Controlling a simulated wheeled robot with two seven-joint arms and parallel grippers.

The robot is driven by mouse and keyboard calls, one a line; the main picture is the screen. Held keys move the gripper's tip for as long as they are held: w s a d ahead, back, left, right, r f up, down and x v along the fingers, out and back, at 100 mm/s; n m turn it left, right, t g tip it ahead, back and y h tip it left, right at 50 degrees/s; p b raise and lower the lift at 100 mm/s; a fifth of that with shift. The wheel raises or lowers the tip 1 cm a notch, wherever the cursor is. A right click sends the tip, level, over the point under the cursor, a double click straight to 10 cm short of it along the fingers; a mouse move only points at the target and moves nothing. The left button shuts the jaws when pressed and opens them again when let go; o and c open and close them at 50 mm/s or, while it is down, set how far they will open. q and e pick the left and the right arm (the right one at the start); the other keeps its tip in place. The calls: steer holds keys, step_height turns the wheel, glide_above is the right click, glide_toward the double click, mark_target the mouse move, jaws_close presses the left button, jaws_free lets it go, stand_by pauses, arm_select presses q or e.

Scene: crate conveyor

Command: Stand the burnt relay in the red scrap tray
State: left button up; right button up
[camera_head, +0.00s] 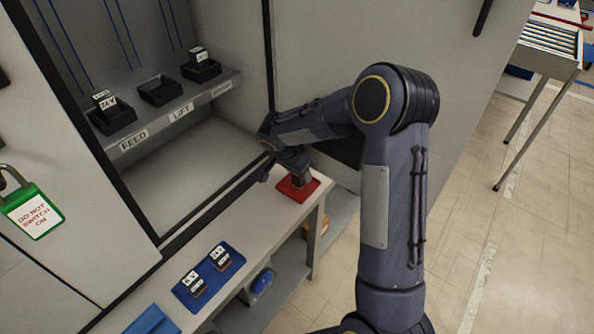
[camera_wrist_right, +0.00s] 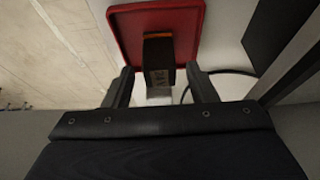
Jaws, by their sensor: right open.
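The red scrap tray (camera_head: 312,185) lies at the far end of the bench; it also shows in the right wrist view (camera_wrist_right: 127,28). The burnt relay (camera_wrist_right: 158,55), a dark block with an orange base and a pale top, appears to stand upright in the tray. In the head view the relay (camera_head: 304,180) is mostly hidden by my gripper. My right gripper (camera_wrist_right: 161,88) is open, with a finger on each side of the relay's upper end and gaps visible. My left gripper is not in view.
On the cabinet shelf, the FEED socket (camera_head: 112,119) and the far-right socket (camera_head: 202,70) hold relays; the LIFT socket (camera_head: 157,91) is empty. A green padlock (camera_head: 35,210) hangs at the left.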

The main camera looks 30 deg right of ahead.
steer(key=shift+r+p, duration=0.2)
steer(key=shift+p, duration=0.1)
steer(key=shift+a+r, duration=0.2)
steer(key=shift+r, duration=0.15)
steer(key=v, duration=1.1)
steer(key=s+r+n+y, duration=0.2)
steer(key=s, duration=0.5)
steer(key=s+r+n+y, duration=0.1)
steer(key=s+r+n, duration=0.15)
steer(key=s, duration=0.35)
steer(key=s+a+n+t+y, duration=0.2)
steer(key=s+a+n, duration=0.1)
steer(key=s, duration=0.4)
steer(key=s+a+f+n+t+y, duration=0.1)
steer(key=s+a+n+t+y, duration=0.1)
steer(key=s+a+n, duration=0.2)
steer(key=s, duration=0.3)
steer(key=shift+s+a+f+y, duration=0.25)
steer(key=shift+s+f+y, duration=0.05)
steer(key=shift+y, duration=0.1)
steer(key=shift+r+n, duration=0.1)
steer(key=shift+n, duration=0.15)
